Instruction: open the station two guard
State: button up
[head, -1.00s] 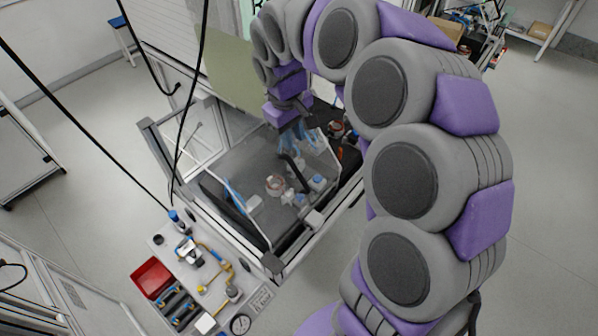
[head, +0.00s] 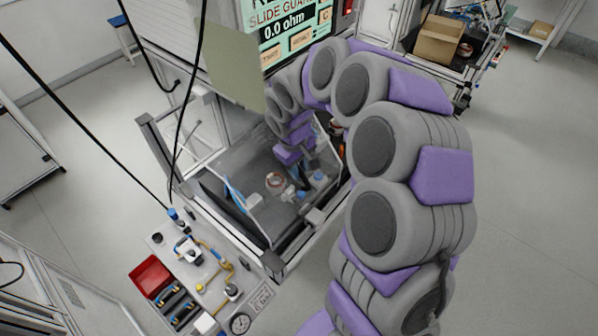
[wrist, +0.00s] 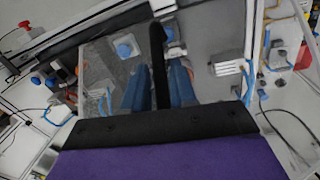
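The station two guard (head: 262,222) is a clear-panelled cover on the metal-framed station, with fittings and a copper-coloured ring under or behind its panels. It looks closed. Its black bar handle (wrist: 157,55) stands up in the wrist view. My gripper (head: 302,182) is low over the guard in the head view, where it hides most of the handle. In the wrist view, the blue fingers of my gripper (wrist: 156,80) lie on either side of the handle, with a slight gap visible near the tips. They look open around it; firm contact is not visible.
A screen (head: 285,22) reading "SLIDE GUARD" and "0.0 ohm" stands behind the station. A bench panel with a red bin (head: 152,276) and a gauge is at the front left. Black cables hang at left. A cardboard box (head: 438,40) sits behind; floor at right is clear.

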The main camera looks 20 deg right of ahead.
jog(key=shift+w+d+f, duration=0.1)
jog(key=shift+d+f, duration=0.05)
jog(key=shift+f, duration=1)
jog(key=shift+c, duration=0.3)
grip_shut()
